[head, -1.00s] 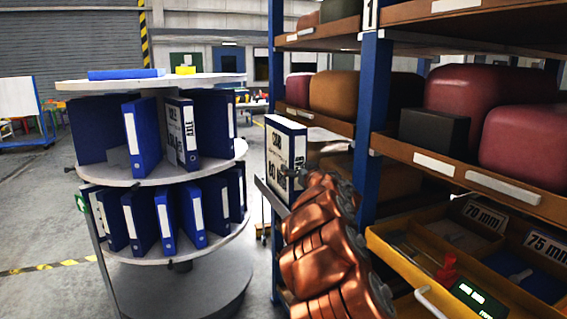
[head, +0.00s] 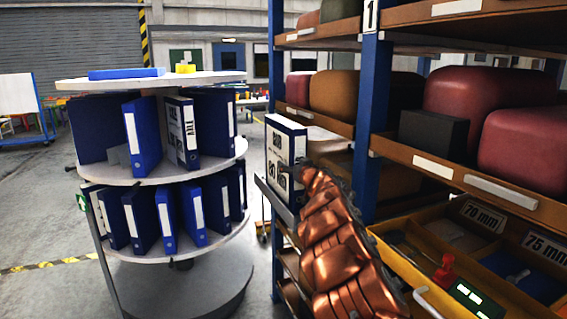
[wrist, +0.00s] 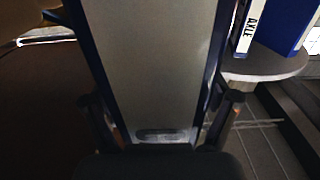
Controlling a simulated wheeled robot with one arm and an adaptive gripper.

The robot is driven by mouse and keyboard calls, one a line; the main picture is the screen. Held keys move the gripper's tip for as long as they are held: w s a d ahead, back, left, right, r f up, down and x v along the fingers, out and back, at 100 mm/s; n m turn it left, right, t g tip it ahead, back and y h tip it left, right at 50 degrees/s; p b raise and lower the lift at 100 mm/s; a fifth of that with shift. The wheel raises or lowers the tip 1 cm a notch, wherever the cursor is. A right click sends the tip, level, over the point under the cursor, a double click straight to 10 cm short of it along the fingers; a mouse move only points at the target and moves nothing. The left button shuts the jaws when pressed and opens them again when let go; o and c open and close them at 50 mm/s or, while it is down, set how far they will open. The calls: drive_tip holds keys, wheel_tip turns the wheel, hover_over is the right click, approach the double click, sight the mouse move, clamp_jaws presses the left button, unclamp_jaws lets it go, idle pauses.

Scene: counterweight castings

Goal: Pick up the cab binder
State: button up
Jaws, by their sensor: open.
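The cab binder (head: 287,150) is a blue binder with a large white label. It stands upright on a small ledge at the rack's left post in the head view. In the wrist view the binder (wrist: 155,60) fills the middle, its pale face edged in dark blue. My gripper (wrist: 163,106) is open, with one finger on each side of the binder. Whether the fingers touch it I cannot tell. In the head view my copper arm hides the gripper and the binder's lower right part.
A round two-tier stand (head: 215,167) with several blue binders is at left, including an axle binder (head: 183,132). At right, the rack (head: 430,160) holds red and brown castings. An open yellow drawer (head: 400,268) juts out beside my arm. Floor shows at far left.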

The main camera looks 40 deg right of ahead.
drive_tip(key=c, duration=1.6)
drive_tip(key=shift+r, duration=0.1)
clamp_jaws()
